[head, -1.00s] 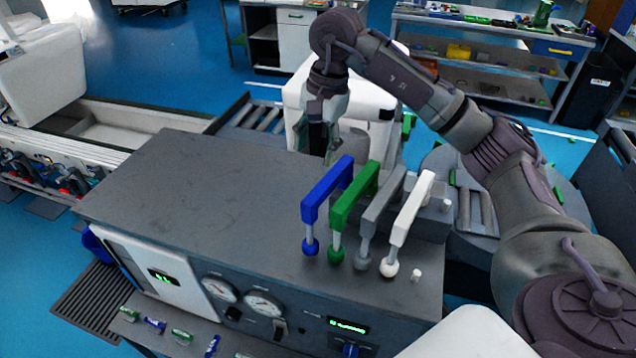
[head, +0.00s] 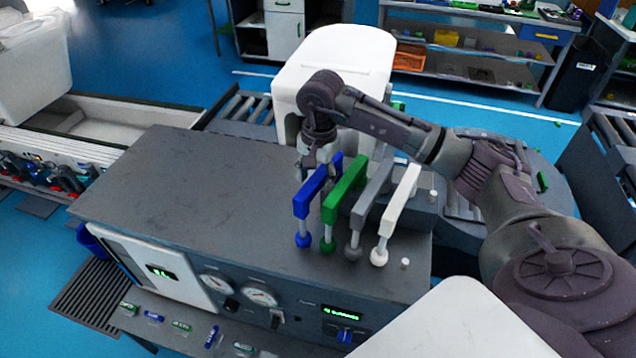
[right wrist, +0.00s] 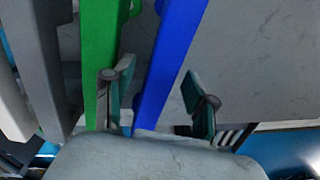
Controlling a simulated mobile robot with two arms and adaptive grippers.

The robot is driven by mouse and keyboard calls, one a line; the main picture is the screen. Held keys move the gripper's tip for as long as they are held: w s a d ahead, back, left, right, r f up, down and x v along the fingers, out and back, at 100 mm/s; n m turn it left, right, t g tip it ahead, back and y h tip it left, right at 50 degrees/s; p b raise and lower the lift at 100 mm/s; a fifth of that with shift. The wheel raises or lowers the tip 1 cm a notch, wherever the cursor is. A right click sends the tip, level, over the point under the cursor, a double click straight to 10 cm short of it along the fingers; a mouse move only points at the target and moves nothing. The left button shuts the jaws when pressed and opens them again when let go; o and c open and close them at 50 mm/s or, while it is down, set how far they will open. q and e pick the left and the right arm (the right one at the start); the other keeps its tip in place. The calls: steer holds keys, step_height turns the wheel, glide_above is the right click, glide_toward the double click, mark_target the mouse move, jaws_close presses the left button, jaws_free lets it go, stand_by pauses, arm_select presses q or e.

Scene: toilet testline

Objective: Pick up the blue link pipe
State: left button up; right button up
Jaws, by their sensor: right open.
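The blue link pipe (head: 311,190) stands upright on the grey machine top, leftmost in a row of coloured pipes. My right gripper (right wrist: 158,76) is open. In the right wrist view its two fingers are on either side of the blue link pipe (right wrist: 172,62), one of them in the gap towards the green pipe (right wrist: 98,60). I cannot tell whether either finger touches the blue pipe. In the head view the right gripper is at the blue pipe's far end, its fingers partly hidden. My left gripper is not in view.
The green pipe (head: 343,194), a grey pipe (head: 371,196) and a white pipe (head: 400,203) stand close to the right. The machine top (head: 200,190) is bare to the left. A white machine (head: 345,62) stands behind.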

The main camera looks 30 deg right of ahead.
steer(key=shift+f, duration=0.9)
steer(key=shift+c, duration=0.4)
jaws_close()
steer(key=shift+r, duration=0.1)
steer(key=shift+w+r, duration=0.1)
